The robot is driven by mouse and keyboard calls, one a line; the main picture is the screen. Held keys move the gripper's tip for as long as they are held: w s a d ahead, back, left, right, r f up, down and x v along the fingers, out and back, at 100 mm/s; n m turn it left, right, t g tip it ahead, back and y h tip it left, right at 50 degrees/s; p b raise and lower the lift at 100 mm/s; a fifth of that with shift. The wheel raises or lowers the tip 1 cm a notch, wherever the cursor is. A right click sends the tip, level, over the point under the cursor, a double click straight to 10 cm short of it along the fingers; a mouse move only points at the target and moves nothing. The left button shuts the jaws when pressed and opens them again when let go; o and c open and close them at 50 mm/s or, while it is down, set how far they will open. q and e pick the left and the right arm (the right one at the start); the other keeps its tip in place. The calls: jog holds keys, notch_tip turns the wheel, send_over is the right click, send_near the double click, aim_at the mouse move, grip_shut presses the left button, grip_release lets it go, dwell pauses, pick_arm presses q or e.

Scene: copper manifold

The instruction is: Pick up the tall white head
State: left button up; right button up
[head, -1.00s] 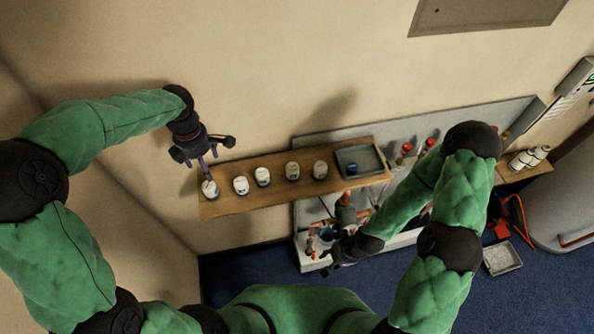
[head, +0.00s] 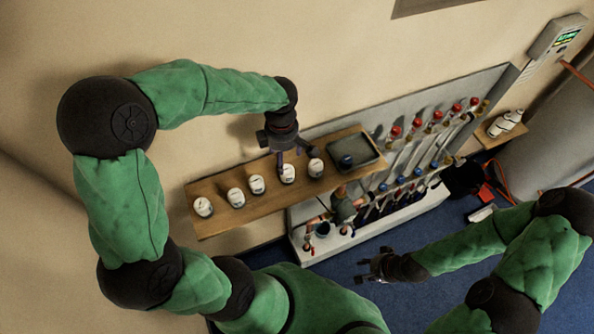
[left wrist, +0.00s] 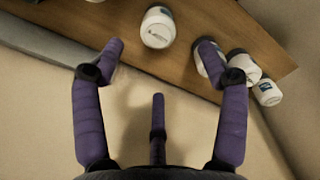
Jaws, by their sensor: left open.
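Several white heads stand in a row on a wooden shelf (head: 222,221). In the head view they look alike in size, so I cannot tell which is the tall one. My left gripper (head: 293,160) is open over the right part of the row, close to the white head (head: 287,173) second from the right. The rightmost white head (head: 316,167) stands just to its right. In the left wrist view, one white head (left wrist: 157,27) lies beyond and between the open, empty fingers of my left gripper (left wrist: 160,55); others are partly behind the right finger. My right gripper (head: 364,270) is open and empty over the floor.
A grey tray (head: 366,154) with a dark blue item sits at the shelf's right end. Right of it is a manifold panel with red and blue knobs (head: 396,131). Two white bottles (head: 505,122) stand on a small shelf at the far right. The wall is behind the shelf.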

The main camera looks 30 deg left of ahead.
aim_at(287, 169)
pick_arm(q)
notch_tip(287, 169, down, 4)
jog(key=shift+f, duration=0.25)
jog(key=shift+d+f, duration=0.15)
jog(key=shift+f, duration=1.2)
jog(key=shift+d+f, duration=0.1)
jog(key=shift+f, duration=1.25)
jog(key=shift+w, duration=0.1)
jog(key=c, duration=1.3)
